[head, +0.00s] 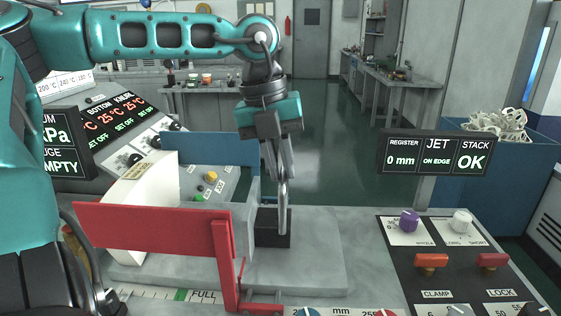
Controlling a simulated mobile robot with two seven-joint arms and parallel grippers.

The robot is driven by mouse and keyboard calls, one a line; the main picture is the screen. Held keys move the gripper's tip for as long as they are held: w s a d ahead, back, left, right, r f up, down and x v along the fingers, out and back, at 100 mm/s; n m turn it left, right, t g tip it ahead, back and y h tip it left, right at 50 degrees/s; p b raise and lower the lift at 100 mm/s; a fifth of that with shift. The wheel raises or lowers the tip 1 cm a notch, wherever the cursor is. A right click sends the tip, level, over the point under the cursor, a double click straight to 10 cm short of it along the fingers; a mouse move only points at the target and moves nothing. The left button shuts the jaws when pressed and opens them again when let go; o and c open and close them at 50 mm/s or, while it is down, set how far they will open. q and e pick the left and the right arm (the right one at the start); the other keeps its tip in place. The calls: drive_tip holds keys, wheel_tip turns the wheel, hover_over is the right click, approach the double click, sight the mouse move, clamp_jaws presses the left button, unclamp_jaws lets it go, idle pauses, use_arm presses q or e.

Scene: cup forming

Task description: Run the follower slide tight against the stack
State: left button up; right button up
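A white stack (137,207) of blanks stands between a red plate (150,228) in front and a blue plate (215,147) behind. A black block (267,232), which looks like the follower slide, sits on the grey bed to the right of the stack. An apparent gap lies between it and the stack, but the red plate hides part of this. My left gripper (283,218) points down, its fingertips at the black block. The fingers show nearly edge-on, so I cannot tell whether they grip it. My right gripper is out of view.
A display (436,154) reads register 0 mm, jet on edge, stack OK. A red upright (226,265) stands near the block. The bed (320,250) is clear to the right.

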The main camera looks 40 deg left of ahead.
use_arm(q)
clamp_jaws()
drive_tip(key=shift+a, duration=0.1)
